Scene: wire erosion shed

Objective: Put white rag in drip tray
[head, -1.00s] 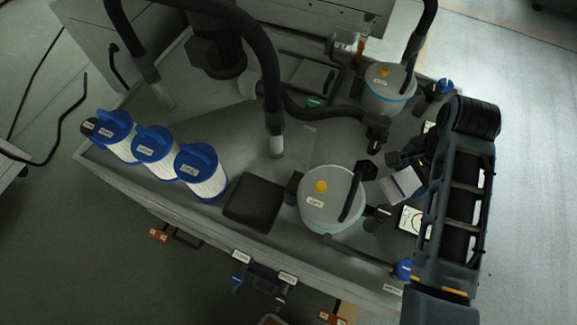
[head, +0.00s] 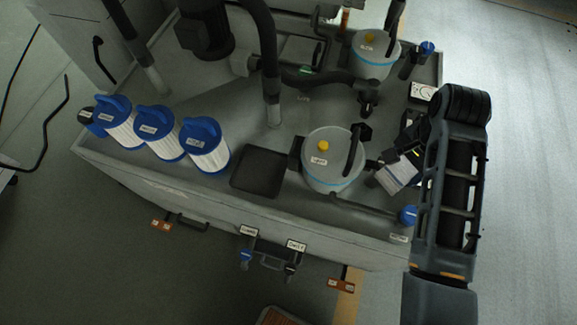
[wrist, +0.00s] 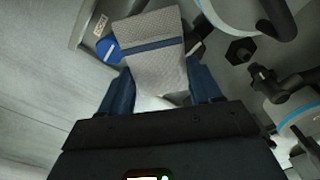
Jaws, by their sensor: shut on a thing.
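The white rag (head: 397,173) is a pale cloth held out over the right end of the bench, right of the front filter canister. In the wrist view the rag (wrist: 152,48) is grey-white with a dark blue stripe. My gripper (wrist: 162,92) is shut on it, with a blue finger at each side. In the head view my gripper (head: 408,150) is partly hidden by my arm. A black, shallow, square tray (head: 258,173), which looks like the drip tray, lies empty on the bench, left of the front canister. It is not visible in the wrist view.
The front canister (head: 331,174) stands between the rag and the black tray. A second canister (head: 373,58) is behind. Several blue-capped filters (head: 207,158) line the left. A dark upright hose (head: 270,75) and pipe (head: 365,213) are obstacles. Bare bench shows behind the tray.

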